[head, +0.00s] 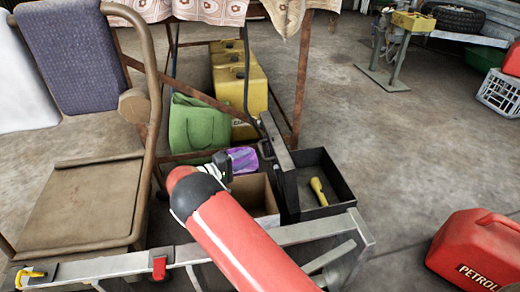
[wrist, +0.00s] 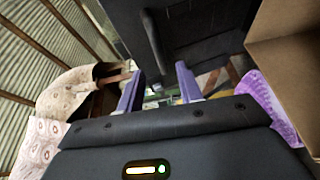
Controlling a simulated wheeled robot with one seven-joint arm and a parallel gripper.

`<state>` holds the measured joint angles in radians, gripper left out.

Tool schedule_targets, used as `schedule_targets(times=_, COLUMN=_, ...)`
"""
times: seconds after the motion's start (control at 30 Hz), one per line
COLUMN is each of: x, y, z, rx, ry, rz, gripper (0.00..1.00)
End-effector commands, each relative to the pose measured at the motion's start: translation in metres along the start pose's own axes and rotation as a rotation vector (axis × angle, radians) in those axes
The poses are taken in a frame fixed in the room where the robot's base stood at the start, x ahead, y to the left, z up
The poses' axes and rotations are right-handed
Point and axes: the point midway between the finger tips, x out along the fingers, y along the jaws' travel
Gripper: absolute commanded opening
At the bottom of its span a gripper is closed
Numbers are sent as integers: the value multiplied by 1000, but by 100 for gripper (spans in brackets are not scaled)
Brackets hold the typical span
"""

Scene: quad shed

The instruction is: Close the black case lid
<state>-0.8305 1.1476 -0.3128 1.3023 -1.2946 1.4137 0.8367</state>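The black case (head: 345,180) stands open behind the metal rail, with a yellow tool (head: 318,190) in its base. Its lid (head: 283,170) stands nearly upright on the left side, seen almost edge-on, with a dark handle on its left face. In the wrist view the lid (wrist: 205,35) is a dark panel filling the top middle, ahead of the fingers. My gripper (head: 224,166) is left of the lid, near its outer face. In the wrist view my gripper (wrist: 160,88) has its two purple fingers apart with nothing held between them. Whether a finger touches the lid I cannot tell.
An open cardboard box (head: 262,200) sits just left of the lid, beside a purple item (head: 243,159). A brown chair (head: 85,205) is at left. Yellow containers (head: 240,85) and a green bag (head: 195,125) stand behind. A red petrol can (head: 475,250) is at right; floor between is clear.

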Motion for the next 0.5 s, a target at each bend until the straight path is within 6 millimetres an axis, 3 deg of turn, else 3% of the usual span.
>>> schedule_targets(times=0.3, x=51, y=0, z=1, rx=0, ry=-5, rz=-2, gripper=36)
schedule_targets(times=0.5, x=62, y=0, z=1, rx=-1, ry=-3, rz=-4, gripper=36)
